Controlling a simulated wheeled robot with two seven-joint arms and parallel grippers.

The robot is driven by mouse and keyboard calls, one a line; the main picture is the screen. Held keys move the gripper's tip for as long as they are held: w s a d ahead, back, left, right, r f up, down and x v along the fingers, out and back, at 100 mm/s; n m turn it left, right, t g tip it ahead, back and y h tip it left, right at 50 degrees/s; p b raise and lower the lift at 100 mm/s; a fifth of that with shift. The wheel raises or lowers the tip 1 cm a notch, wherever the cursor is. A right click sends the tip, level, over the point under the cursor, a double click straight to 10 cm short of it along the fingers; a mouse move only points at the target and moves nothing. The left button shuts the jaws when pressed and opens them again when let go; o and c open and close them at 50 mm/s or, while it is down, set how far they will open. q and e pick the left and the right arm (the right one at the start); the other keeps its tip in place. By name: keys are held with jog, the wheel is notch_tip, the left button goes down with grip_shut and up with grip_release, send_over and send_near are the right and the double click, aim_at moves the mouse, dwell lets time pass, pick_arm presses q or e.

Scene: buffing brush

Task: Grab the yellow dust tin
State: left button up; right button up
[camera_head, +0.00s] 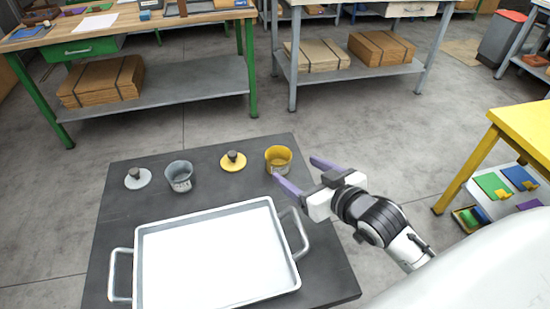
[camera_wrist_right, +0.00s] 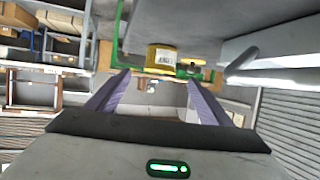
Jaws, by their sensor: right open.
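The yellow dust tin (camera_head: 279,166) stands upright and open at the top near the far right corner of the dark table. My right gripper (camera_head: 295,169) is open just to the right of it, with its purple fingers spread. One fingertip overlaps the tin's lower edge in the head view; I cannot tell if they touch. In the right wrist view the yellow tin (camera_wrist_right: 162,56), with a white label, shows just beyond the open fingertips of my right gripper (camera_wrist_right: 160,77), between their lines. My left gripper is not in view.
A yellow lid with a dark knob (camera_head: 233,162) lies left of the tin. A grey tin (camera_head: 180,182) and a pale lid (camera_head: 138,179) are farther left. A large white tray (camera_head: 215,260) with raised handles fills the table's front. The dark table (camera_head: 120,215) ends close behind the tins.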

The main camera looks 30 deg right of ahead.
send_near(272, 154)
jog(key=x, duration=0.5)
jog(key=shift+s+d+f+b, duration=0.1)
jog(key=shift+b, duration=0.2)
jog(key=c, duration=1.2)
